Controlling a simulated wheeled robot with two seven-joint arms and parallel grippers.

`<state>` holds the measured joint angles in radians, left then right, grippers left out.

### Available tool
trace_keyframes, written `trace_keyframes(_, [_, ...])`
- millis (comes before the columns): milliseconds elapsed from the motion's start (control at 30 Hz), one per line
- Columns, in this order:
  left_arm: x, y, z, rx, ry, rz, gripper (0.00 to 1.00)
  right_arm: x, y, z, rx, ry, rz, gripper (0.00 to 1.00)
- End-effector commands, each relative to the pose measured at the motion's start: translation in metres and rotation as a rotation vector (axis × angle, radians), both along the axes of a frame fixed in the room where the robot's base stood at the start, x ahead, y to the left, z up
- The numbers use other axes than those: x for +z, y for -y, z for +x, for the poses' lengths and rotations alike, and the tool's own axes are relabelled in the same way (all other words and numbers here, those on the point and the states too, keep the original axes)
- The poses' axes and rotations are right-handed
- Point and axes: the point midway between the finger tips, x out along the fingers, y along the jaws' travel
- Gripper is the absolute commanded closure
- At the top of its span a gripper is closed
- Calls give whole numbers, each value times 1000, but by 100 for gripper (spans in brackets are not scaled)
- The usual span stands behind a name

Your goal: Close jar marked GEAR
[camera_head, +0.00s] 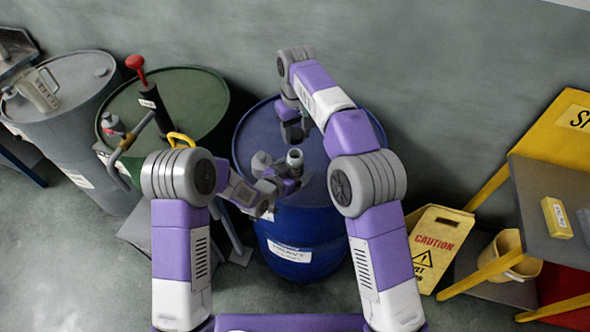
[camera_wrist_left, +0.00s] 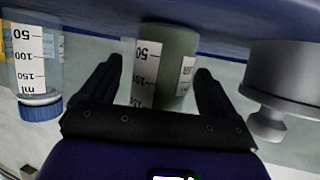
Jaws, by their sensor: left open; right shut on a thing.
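The jar marked with a label ending in "AR" (camera_wrist_left: 165,62) stands upside down in the left wrist view, greenish and with a scale. It is between the two spread fingers of my open left gripper (camera_wrist_left: 157,72). Its mouth end is hidden behind the gripper. In the head view a pale cylinder (camera_head: 295,158), probably this jar, is on the blue drum (camera_head: 262,190) by my left gripper (camera_head: 287,180). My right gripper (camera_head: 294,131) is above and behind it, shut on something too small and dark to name. I cannot make out a lid.
A second jar with a blue lid (camera_wrist_left: 40,75) and a grey metal piece (camera_wrist_left: 285,80) flank the middle jar. A green drum (camera_head: 195,95) with a pump and a grey drum (camera_head: 65,105) stand left. A caution sign (camera_head: 437,245) and table (camera_head: 560,205) stand right.

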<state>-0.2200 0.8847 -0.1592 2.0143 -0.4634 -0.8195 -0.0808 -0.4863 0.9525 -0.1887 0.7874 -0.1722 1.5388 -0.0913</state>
Motion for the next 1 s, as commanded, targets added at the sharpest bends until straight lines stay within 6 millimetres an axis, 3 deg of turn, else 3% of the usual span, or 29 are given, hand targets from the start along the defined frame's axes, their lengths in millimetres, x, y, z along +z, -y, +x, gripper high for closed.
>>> trace_keyframes(333, [-1,2,2,0,0,0,10,0,0,0,0,0,0,78])
trace_keyframes(867, [-1,1,2,0,-1,1,90,0,0,0,0,0,0,78])
trace_keyframes(1000, [-1,1,2,0,-1,1,90,-7,0,-1,0,-4,-1,78])
